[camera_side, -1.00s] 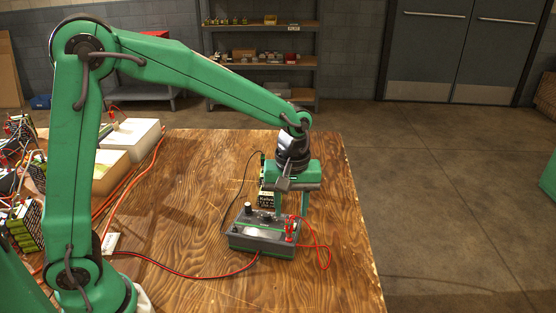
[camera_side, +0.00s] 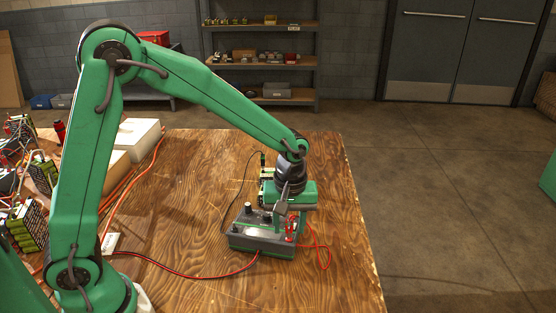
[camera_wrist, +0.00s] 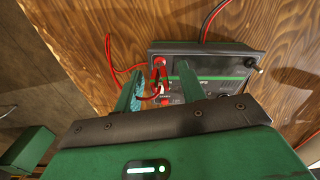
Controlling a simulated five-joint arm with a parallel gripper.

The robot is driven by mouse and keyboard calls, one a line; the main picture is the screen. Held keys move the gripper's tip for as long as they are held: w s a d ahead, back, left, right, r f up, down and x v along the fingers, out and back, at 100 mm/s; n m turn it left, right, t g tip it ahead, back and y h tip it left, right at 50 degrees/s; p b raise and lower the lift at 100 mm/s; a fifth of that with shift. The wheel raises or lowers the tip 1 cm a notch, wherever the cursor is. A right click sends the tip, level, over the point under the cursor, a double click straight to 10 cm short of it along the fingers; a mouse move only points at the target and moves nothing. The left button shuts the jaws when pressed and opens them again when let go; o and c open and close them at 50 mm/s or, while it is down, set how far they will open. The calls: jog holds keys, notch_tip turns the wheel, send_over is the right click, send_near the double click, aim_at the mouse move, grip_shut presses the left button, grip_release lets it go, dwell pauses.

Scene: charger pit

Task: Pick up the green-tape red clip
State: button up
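My gripper (camera_side: 292,220) is low over the right end of the grey charger box (camera_side: 262,246). In the wrist view my gripper (camera_wrist: 160,84) is open, its two green fingers apart with red clip parts between them. A red clip (camera_wrist: 159,70) stands at the box's left end in the wrist view. Red parts also show below the fingers in the side view (camera_side: 290,231). I cannot make out green tape on the red clip, and the fingers hide part of it. Contact between fingers and clip cannot be told.
A red lead (camera_side: 328,258) loops off the box's right side, and a red and black cable runs left from it. Pale blocks (camera_side: 137,137) and more battery packs are at the left. The front right of the wooden table (camera_side: 345,285) is clear.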

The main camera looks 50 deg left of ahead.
aim_at(290, 220)
dwell(0.3)
jog(key=c, duration=0.9)
jog(key=shift+o, duration=0.2)
jog(key=shift+r, duration=0.1)
jog(key=shift+r, duration=0.8)
notch_tip(290, 220, up, 2)
jog(key=shift+r, duration=0.2)
jog(key=s+d+r, duration=0.7)
jog(key=s+d, duration=0.1)
jog(key=shift+s+d, duration=0.15)
jog(key=shift+f, duration=0.1)
